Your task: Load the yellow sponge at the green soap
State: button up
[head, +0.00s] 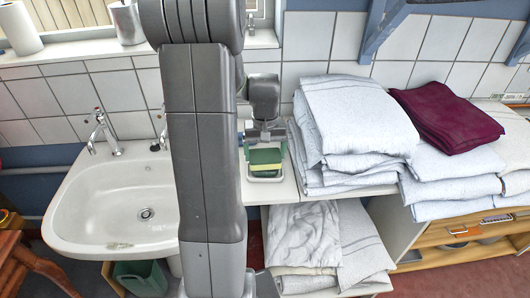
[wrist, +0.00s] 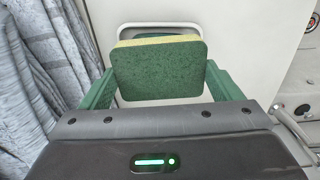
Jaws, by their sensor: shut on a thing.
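The sponge (wrist: 160,68) has a dark green scouring face and a thin yellow layer along its top edge in the wrist view. My gripper (wrist: 160,80) is shut on it, with a green finger at each side. In the head view the sponge (head: 265,168) shows as a small green and yellow block below my gripper (head: 265,148). It is over or in a pale-rimmed holder (head: 266,178) on the white counter; I cannot tell whether it touches. The holder's rounded rim (wrist: 160,27) shows behind the sponge in the wrist view.
Folded pale cloths (head: 350,125) are stacked close to the right of my gripper, with a maroon cloth (head: 445,115) beyond. A white sink (head: 110,205) is at the left. The tiled wall (head: 310,45) is close behind.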

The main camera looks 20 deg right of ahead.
aim_at(265, 155)
jog(key=shift+r+p, duration=1.85)
jog(key=shift+r, duration=0.95)
